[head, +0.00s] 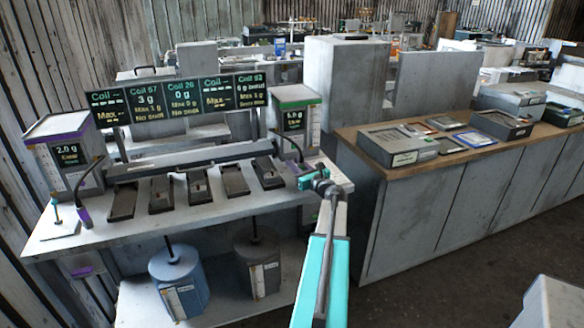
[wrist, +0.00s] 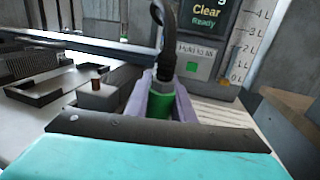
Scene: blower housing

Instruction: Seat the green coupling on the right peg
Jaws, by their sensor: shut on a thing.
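The green coupling (wrist: 182,108) is between the lilac fingers of my gripper (wrist: 168,112) in the wrist view. The gripper is shut on it, and a black hose (wrist: 167,40) rises from its top. In the head view my gripper (head: 308,181) is over the right end of the bench, in front of the green-topped box (head: 297,120); the coupling cannot be made out there. A short copper-brown peg (wrist: 97,85) stands on a grey block, left of and apart from the coupling in the wrist view. I cannot tell whether it is the right peg.
Several dark trays (head: 198,189) line the bench (head: 105,232). A purple-topped box (head: 63,155) and a purple coupling (head: 85,215) are at the left. A blue canister (head: 176,272) and a dark canister (head: 258,268) stand below. A wooden counter (head: 435,165) is at right.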

